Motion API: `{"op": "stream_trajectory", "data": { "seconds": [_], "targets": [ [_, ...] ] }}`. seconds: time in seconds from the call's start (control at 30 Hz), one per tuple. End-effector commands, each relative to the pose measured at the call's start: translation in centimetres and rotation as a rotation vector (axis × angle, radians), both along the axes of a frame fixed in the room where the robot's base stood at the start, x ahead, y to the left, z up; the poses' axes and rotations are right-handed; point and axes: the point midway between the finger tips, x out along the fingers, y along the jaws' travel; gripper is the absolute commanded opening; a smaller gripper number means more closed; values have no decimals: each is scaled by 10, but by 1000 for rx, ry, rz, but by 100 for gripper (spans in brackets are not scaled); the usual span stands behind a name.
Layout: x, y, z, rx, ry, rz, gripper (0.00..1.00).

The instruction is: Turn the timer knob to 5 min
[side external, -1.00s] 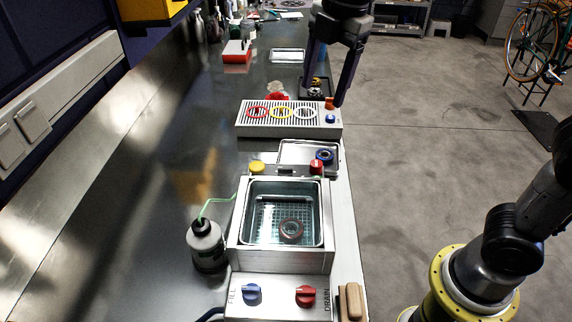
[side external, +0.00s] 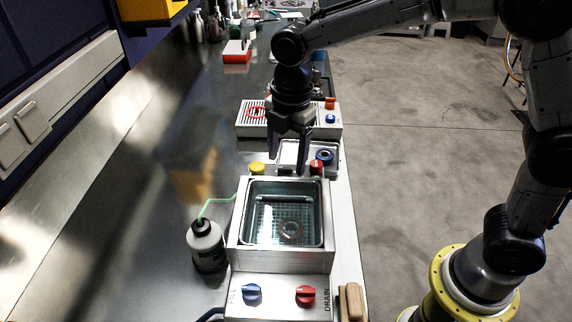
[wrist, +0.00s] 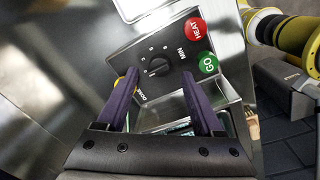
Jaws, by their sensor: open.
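The timer knob (wrist: 157,67) is a small black dial on a dark panel (wrist: 133,50) in the wrist view. Small numbers and the word MIN are printed around it; its exact setting is too small to read. My gripper (wrist: 158,74) is open, with its two purple fingers either side of the knob in that view. No contact with the knob can be made out. In the side external view my gripper (side external: 289,170) points down at the far edge of the water basin (side external: 240,255).
A red HEAT button (wrist: 196,28) and a green GO button (wrist: 207,63) sit close to the knob's right. A yellow cap (side external: 257,167) and a red cap (side external: 316,167) flank my gripper. A bottle (side external: 206,248) stands left of the basin.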

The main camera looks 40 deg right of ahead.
Motion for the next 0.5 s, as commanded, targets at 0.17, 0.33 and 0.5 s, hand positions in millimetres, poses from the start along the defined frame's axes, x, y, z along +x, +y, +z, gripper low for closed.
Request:
{"op": "stream_trajectory", "data": {
  "seconds": [0.17,0.33,0.5],
  "targets": [
    [1,0,-22,-1,2,-1,68],
    [2,0,-29,0,-1,-1,68],
    [2,0,-30,0,-2,0,68]
  ]
}}
